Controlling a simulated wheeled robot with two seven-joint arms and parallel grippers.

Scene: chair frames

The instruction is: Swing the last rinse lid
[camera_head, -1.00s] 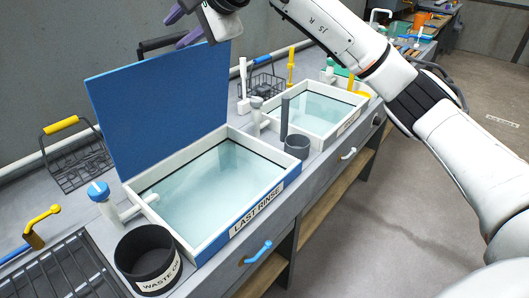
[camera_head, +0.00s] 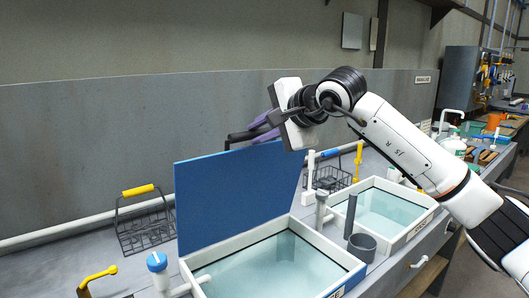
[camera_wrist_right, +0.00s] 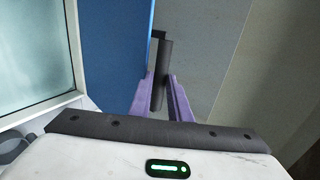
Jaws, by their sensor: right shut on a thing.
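The last rinse lid (camera_head: 235,195) is a blue panel standing raised along the back of the white-rimmed last rinse basin (camera_head: 328,243). The basin is open, with clear water showing. A dark bar handle (camera_head: 240,137) is at the lid's upper edge. My right gripper (camera_head: 262,125), with purple fingers, is shut on this handle. In the right wrist view the fingers (camera_wrist_right: 163,92) sit on both sides of the dark bar (camera_wrist_right: 165,55), with the blue lid (camera_wrist_right: 115,50) to the left. My left gripper is out of view.
A second basin (camera_head: 412,224) with water and a grey cup (camera_head: 361,247) stand to the right. A wire basket with a yellow handle (camera_head: 138,190) and a blue-topped tap (camera_head: 157,262) are at the left. A grey wall (camera_head: 90,140) rises behind the lid.

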